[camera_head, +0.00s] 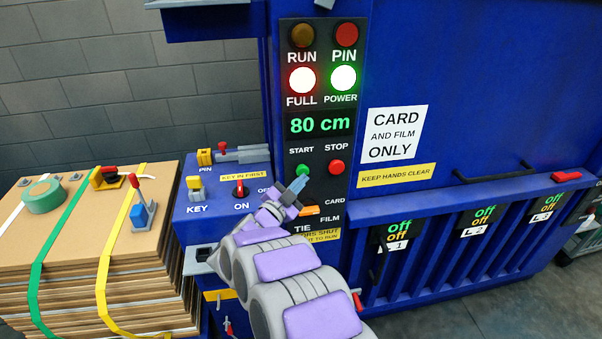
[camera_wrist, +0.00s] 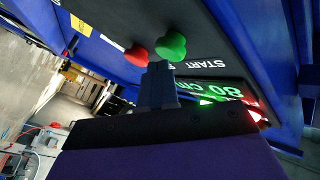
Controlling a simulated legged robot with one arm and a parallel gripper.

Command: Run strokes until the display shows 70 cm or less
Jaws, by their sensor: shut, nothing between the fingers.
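The display (camera_head: 320,123) on the blue machine's black panel reads 80 cm in green. The green START button (camera_head: 303,169) and the red STOP button (camera_head: 337,167) sit below it. My gripper (camera_head: 298,184) is shut and empty, its tips just below the START button. In the wrist view the gripper tips (camera_wrist: 160,70) point at the panel close to the green button (camera_wrist: 171,46), with the red button (camera_wrist: 136,56) beside it. I cannot tell whether the tips touch the green button. The FULL lamp (camera_head: 302,80) glows white with red, and the POWER lamp (camera_head: 343,78) white with green.
The RUN lamp (camera_head: 302,36) and PIN lamp (camera_head: 346,35) look dim. A CARD/FILM selector (camera_head: 309,211) is under my gripper. A key box (camera_head: 222,190) stands left of the panel. Stacked cardboard (camera_head: 75,240) with straps, tape and tools lies at left. Chamber handles (camera_head: 490,172) project at right.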

